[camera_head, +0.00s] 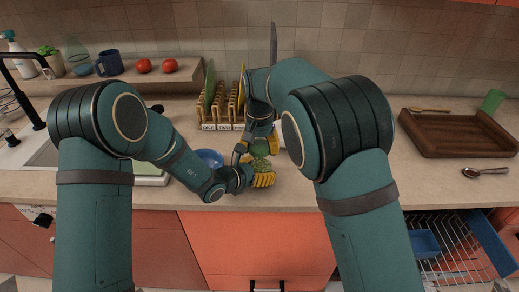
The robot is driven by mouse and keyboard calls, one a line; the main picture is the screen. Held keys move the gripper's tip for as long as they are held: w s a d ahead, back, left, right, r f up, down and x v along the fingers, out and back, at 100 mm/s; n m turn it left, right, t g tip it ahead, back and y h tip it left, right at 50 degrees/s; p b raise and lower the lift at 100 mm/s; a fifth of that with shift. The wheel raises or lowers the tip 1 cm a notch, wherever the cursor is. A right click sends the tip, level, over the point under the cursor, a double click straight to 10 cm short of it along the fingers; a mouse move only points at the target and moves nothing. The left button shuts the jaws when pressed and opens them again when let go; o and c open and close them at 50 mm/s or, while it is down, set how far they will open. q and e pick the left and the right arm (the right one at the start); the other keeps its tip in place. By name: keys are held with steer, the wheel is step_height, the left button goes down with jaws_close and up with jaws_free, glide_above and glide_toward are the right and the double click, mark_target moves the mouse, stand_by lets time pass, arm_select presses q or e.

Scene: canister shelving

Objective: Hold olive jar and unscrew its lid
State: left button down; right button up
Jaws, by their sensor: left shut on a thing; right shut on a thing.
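The olive jar (260,164) is a small greenish jar near the counter's front edge, in the middle of the head view. It is mostly covered by my grippers. My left gripper (256,178), with yellow finger pads, is shut on the jar low down. My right gripper (257,146) is above it, with its fingers pointing down, shut at the top of the jar. The lid is hidden by the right gripper's fingers, so I cannot tell whether it is still seated on the jar.
A blue bowl (208,157) sits left of the jar. A wooden rack (222,113) stands behind. A brown tray (454,141) and a spoon (484,172) lie at right, near an open drawer (450,255). A sink is at left. The counter right of my arms is partly clear.

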mark_target(259, 146)
steer(key=shift+r, duration=1.6)
arm_select(q)
jaws_free()
steer(key=v, duration=1.1)
steer(key=shift+s+a+r, duration=0.1)
steer(key=shift+s+a, duration=0.15)
steer(key=shift+a, duration=0.05)
steer(key=shift+s+a, duration=0.1)
arm_select(e)
steer(key=shift+s+f, duration=0.1)
